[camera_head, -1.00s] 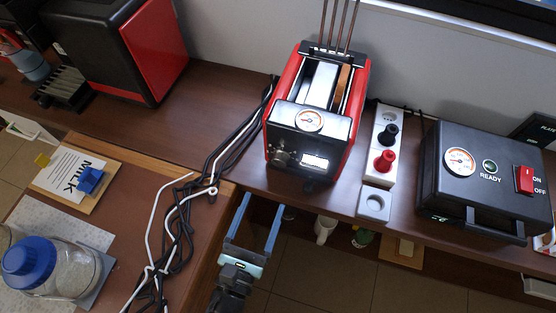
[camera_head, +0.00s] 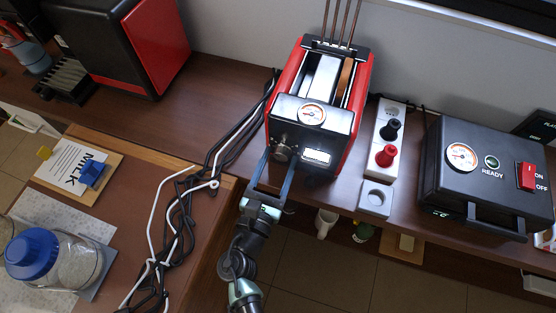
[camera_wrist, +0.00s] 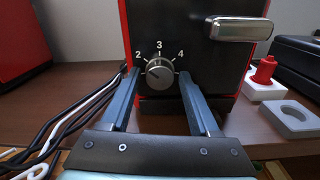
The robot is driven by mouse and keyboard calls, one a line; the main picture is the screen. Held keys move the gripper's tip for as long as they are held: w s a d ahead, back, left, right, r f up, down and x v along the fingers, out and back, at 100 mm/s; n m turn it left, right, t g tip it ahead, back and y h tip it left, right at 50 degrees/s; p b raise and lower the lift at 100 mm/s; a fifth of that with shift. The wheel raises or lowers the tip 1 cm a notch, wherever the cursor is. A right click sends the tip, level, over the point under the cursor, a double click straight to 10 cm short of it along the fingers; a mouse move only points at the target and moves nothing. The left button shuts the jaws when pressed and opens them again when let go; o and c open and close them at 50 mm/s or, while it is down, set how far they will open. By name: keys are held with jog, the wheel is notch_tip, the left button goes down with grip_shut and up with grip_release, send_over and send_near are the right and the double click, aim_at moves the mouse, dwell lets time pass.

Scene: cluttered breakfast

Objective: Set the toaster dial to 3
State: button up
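The red and black toaster (camera_head: 345,135) stands on the brown counter, with a gauge on its sloped top front. Its round silver dial (camera_head: 282,153) is low on the front face. In the wrist view the dial (camera_wrist: 159,73) has the marks 2, 3 and 4 around it, with 3 at the top. I cannot tell surely where its pointer stands. My gripper (camera_head: 276,166) is open and empty in front of the toaster. In the wrist view its blue fingers (camera_wrist: 159,75) lie left and right of the dial, with a gap to it on both sides.
A silver lever (camera_wrist: 238,28) sticks out at the upper right of the dial. Black and white cables (camera_head: 212,172) run left of the toaster. A white power strip (camera_head: 384,135) with plugs and a black case (camera_head: 470,200) stand to its right.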

grip_shut()
jog(key=shift+f, duration=0.1)
jog(key=shift+f+m+b, duration=0.1)
jog(key=shift+m+b, duration=0.85)
jog(key=shift+m, duration=0.05)
jog(key=m+b, duration=0.2)
jog(key=shift+m, duration=0.3)
jog(key=m+b, duration=0.4)
jog(key=m, duration=0.1)
jog(key=shift+o, duration=1.4)
grip_release()
